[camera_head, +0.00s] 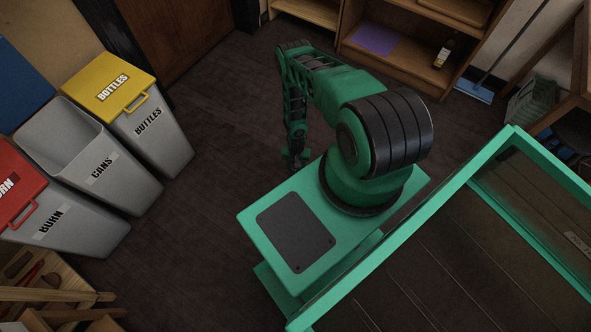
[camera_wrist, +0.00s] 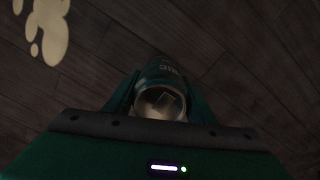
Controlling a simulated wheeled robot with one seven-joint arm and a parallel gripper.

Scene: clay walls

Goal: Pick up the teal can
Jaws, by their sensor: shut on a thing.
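The teal can (camera_wrist: 160,72) shows in the wrist view, end-on, with pale lettering on its side and a shiny grey end facing the camera. My gripper (camera_wrist: 152,88) is shut on the can, with a finger along its side. The dark plank floor lies beyond it. In the head view my gripper (camera_head: 297,158) hangs low over the floor, left of my arm's base. I cannot make out the can there.
An open grey CANS bin (camera_head: 98,160) stands at the left, between a yellow-lidded BOTTLES bin (camera_head: 150,125) and a red-lidded BURN bin (camera_head: 65,220). A wooden shelf (camera_head: 400,62) with a bottle (camera_head: 445,52) is at the back. Floor between bins and arm is clear.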

